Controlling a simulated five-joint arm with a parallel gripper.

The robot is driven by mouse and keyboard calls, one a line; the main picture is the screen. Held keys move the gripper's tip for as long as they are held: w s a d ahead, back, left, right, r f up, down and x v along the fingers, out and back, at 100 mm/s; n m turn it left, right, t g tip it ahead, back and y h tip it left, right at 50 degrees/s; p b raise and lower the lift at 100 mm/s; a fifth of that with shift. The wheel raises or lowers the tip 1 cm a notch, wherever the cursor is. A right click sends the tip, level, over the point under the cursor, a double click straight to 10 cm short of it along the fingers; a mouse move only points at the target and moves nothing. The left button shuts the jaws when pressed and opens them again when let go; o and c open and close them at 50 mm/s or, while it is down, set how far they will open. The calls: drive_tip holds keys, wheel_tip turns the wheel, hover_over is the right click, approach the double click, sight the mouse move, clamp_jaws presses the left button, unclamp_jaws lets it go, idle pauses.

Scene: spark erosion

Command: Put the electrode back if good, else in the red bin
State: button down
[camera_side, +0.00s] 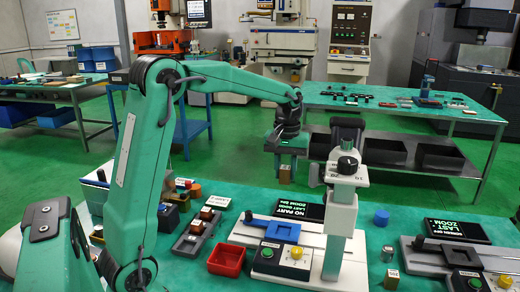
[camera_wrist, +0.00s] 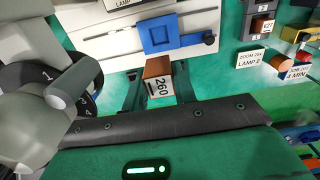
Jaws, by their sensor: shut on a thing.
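My gripper (camera_side: 285,150) hangs above the bench, shut on a copper electrode (camera_side: 284,173). In the wrist view the electrode (camera_wrist: 158,68) sits between the two green fingers (camera_wrist: 158,88), with a white label reading 260 facing the camera. The microscope (camera_side: 341,195) stands on the bench to the right, with an empty blue holder (camera_wrist: 170,36) on its white stage. Its black screen (camera_side: 287,211) reads NO PART and LAST GOOD; the smaller line is hard to read. The red bin (camera_side: 227,259) stands front left of the stage. A dark rack (camera_side: 190,241) holds other copper blocks.
A second station (camera_side: 460,252) with a screen (camera_side: 457,231) stands at the right. A small block (camera_side: 391,279) and a blue cylinder (camera_side: 382,217) are on the bench. In the wrist view the microscope turret (camera_wrist: 75,90) is close left of the gripper. Labels (camera_wrist: 251,60) stand at the right.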

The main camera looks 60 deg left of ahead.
drive_tip(key=s+f+n, duration=0.3)
drive_tip(key=s+n, duration=0.1)
drive_tip(key=s, duration=0.7)
drive_tip(key=s+f+n, duration=0.4)
drive_tip(key=s, duration=0.7)
drive_tip(key=shift+s+d+f+n, duration=0.15)
drive_tip(key=shift+s+d+n, duration=0.05)
drive_tip(key=shift+n, duration=0.2)
drive_tip(key=shift+a, duration=0.1)
drive_tip(key=s+a+f, duration=0.4)
drive_tip(key=a+f, duration=0.3)
drive_tip(key=a, duration=0.3)
drive_tip(key=shift+s+a, duration=0.25)
drive_tip(key=shift+s, duration=0.05)
drive_tip(key=shift+f, duration=2)
drive_tip(key=shift+f, duration=0.6)
